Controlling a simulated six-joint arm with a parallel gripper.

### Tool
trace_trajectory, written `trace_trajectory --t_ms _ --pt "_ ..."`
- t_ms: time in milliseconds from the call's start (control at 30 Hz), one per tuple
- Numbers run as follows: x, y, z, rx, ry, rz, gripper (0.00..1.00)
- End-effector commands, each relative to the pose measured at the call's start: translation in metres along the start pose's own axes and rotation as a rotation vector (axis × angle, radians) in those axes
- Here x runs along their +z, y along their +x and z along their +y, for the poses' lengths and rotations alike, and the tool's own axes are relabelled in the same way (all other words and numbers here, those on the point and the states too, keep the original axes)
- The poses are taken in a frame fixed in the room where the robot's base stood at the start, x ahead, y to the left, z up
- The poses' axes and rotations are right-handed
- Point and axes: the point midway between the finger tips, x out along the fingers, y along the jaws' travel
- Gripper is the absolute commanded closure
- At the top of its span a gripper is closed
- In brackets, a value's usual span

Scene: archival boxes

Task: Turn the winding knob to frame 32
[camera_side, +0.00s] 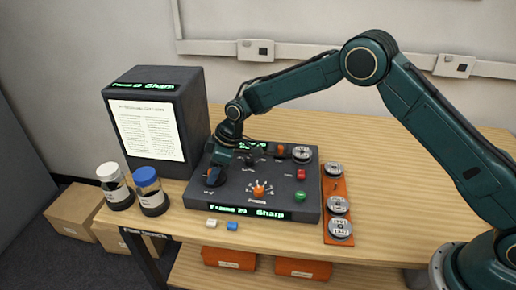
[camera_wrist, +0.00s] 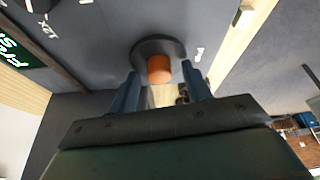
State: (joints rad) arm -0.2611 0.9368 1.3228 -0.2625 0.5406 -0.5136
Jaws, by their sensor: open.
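The control panel (camera_side: 288,180) is a dark box with several knobs and buttons. Its front green display (camera_side: 248,211) appears to read Frame 29 Sharp. My gripper (camera_side: 214,180) is low over the panel's left part and hides what is beneath it. In the wrist view my gripper (camera_wrist: 160,85) is open, its blue fingers apart. An orange-topped knob (camera_wrist: 159,69) on a dark round base lies between and just beyond the fingertips, apparently the winding knob. I cannot tell whether the fingers touch it.
A reader with a lit page (camera_side: 146,130) stands behind left. Two jars, one white-lidded (camera_side: 113,186) and one blue-lidded (camera_side: 150,190), stand beside the panel at left. An orange strip with several metal reels (camera_side: 338,205) lies at right. The table (camera_side: 400,200) farther right is clear.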

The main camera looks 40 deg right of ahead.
Motion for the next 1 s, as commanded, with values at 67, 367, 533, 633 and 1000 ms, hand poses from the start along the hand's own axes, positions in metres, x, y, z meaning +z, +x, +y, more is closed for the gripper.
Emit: trace_trajectory --t_ms 67,367,533,633,1000 --pt "-0.0002 0.0001 0.0000 0.000 0.000 0.000 0.52" --pt "0.0000 -0.0002 0.0001 0.000 0.000 0.000 0.87" --pt "0.0000 -0.0003 0.0001 0.001 0.001 0.000 0.96" --pt "-0.0001 -0.0004 0.0000 0.003 0.007 0.000 0.96" --pt "-0.0008 -0.0005 -0.0009 0.051 0.121 -0.003 0.96"
